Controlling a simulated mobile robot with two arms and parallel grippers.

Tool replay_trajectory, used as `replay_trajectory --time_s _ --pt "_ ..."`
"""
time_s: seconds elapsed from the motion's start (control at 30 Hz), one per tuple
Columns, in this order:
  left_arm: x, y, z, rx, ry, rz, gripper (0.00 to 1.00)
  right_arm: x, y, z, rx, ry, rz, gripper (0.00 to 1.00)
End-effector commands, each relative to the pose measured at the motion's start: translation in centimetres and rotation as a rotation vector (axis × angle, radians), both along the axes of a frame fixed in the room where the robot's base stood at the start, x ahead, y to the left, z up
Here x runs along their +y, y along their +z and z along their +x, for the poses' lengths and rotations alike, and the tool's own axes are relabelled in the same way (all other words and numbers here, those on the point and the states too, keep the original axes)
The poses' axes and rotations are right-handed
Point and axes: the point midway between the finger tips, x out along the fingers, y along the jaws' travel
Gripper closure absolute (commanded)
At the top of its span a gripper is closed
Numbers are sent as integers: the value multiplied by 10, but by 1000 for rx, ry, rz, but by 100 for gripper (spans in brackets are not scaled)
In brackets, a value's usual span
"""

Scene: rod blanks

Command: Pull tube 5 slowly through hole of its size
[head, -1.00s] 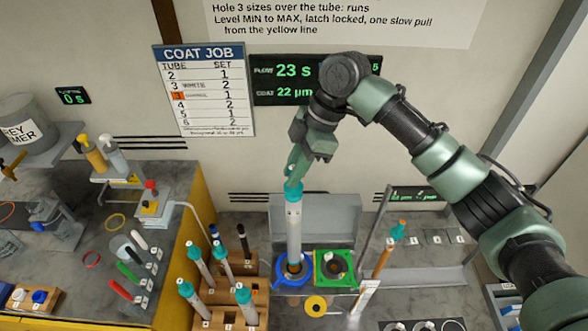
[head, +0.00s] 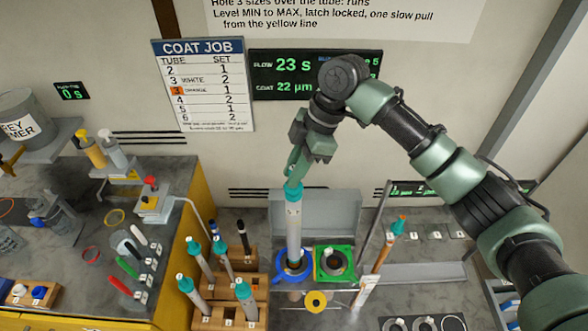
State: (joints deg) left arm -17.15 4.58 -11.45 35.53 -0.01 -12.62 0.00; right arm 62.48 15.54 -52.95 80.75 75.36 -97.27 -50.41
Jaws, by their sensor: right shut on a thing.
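My right gripper (head: 296,172) is shut on the teal cap at the top of a pale grey tube (head: 293,225). The tube stands upright, with its lower end inside a blue ring (head: 293,268) on the bench fixture. Whether it touches the ring's hole, and how far it reaches below, cannot be seen. A green square holder (head: 334,262) with a dark round opening sits just right of the blue ring. The number on the held tube is too small to read. My left gripper is not in view.
Several teal-capped tubes stand in a wooden rack (head: 228,318) to the left. A yellow ring (head: 315,301) lies in front. A job board (head: 203,88) and a display (head: 313,75) hang behind.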

Motion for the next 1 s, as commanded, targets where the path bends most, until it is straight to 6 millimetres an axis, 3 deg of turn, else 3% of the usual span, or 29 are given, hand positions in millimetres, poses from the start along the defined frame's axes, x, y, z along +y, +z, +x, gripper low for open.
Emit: replay_trajectory --time_s 0.53,1.0 --pt "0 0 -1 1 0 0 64 0 0 0 -1 0 1 100" --pt "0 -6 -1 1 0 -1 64 1 -14 0 -1 1 1 100"
